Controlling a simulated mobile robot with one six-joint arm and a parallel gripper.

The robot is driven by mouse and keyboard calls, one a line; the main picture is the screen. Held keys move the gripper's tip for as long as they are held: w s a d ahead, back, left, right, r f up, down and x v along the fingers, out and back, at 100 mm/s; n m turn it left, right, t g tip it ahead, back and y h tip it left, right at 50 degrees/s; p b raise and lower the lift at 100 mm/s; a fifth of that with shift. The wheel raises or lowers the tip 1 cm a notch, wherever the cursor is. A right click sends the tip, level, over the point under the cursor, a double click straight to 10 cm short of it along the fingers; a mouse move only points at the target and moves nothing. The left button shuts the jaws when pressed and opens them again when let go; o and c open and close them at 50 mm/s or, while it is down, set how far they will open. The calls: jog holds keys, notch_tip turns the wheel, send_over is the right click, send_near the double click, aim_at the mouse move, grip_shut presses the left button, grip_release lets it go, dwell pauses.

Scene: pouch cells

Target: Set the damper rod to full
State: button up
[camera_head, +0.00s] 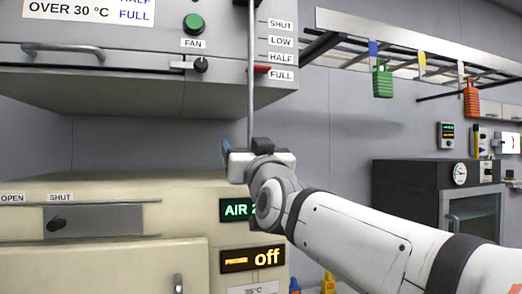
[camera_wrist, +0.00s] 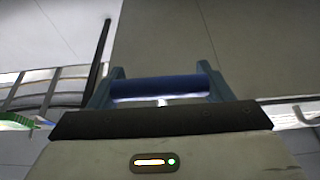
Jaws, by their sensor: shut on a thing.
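The damper rod (camera_head: 250,105) is a thin grey vertical rod hanging along the front of the upper cabinet. Its red pointer (camera_head: 261,69) lies between the HALF label (camera_head: 281,58) and the FULL label (camera_head: 281,76). The SHUT and LOW labels stand above. My gripper (camera_head: 238,150) is at the rod's lower end, just above the cream machine. In the wrist view, a blue bar-shaped handle (camera_wrist: 160,87) lies across between my gripper's two fingers (camera_wrist: 160,78), which are shut on it. In the head view the handle is mostly hidden by my gripper.
The cream machine (camera_head: 110,188) stands below, with an AIR display (camera_head: 236,209) partly hidden by my arm. A sign (camera_head: 88,10) reads OVER 30 °C, with HALF and FULL. A rack with green (camera_head: 382,84) and orange tags and a dark oven (camera_head: 405,190) are at right.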

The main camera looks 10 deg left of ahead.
jog(key=shift+w+a+f, duration=0.1)
jog(key=shift+f, duration=0.3)
jog(key=o, duration=1.4)
jog(key=shift+r, duration=0.15)
jog(key=b+v, duration=0.1)
jog(key=v, duration=0.7)
